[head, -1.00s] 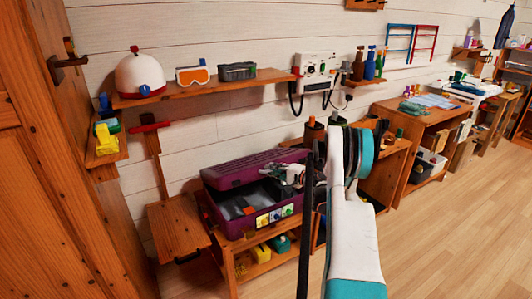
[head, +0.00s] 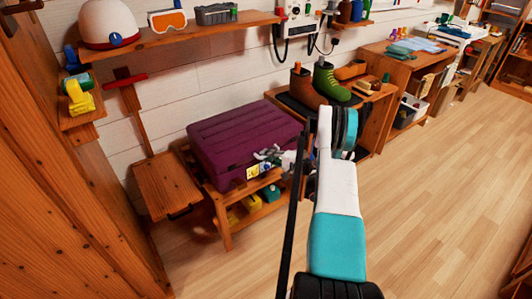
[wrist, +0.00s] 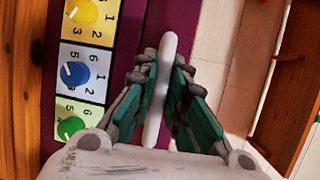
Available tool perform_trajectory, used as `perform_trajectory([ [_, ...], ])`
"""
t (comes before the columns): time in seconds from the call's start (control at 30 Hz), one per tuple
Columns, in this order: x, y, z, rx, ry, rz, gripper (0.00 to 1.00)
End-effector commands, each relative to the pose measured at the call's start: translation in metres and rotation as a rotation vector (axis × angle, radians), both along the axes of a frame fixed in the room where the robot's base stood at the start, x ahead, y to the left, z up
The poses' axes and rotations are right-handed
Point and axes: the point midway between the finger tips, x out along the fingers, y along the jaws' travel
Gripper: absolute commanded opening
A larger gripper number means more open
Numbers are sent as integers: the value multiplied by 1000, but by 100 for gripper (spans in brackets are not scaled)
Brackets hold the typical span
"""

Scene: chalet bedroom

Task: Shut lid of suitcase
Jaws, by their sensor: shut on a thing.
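The purple suitcase (head: 235,135) lies on a low wooden stand beside the wall. Its ribbed lid is down over the body, and the inside no longer shows. I cannot tell whether a thin gap is left at the front seam. My gripper (head: 276,157) is at the suitcase's front edge, partly hidden by my arm. In the wrist view my gripper (wrist: 160,78) is shut on a pale rounded bar (wrist: 163,100) in front of the purple face. Yellow, blue and green numbered dials (wrist: 75,73) sit left of the fingers.
A small wooden table (head: 166,186) stands left of the suitcase. A shelf (head: 190,35) with a white helmet runs above it. Boots (head: 328,82) stand on a bench to the right. Wooden floor (head: 430,200) is clear at right.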

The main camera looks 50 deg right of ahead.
Motion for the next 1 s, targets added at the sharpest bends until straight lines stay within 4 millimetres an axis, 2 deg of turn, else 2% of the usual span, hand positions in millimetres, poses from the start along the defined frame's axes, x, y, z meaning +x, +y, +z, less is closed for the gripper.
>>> perform_trajectory([
  [0.03,-2,1,-6,-4,9,1,0],
  [0.27,-2,1,-7,-6,11,2,0],
  [0.3,-2,1,-8,-6,12,2,19],
  [0.33,-2,2,-8,-7,12,3,21],
  [0.87,-1,1,-5,-5,8,2,21],
  [1.0,-6,-1,-4,-4,7,0,21],
])
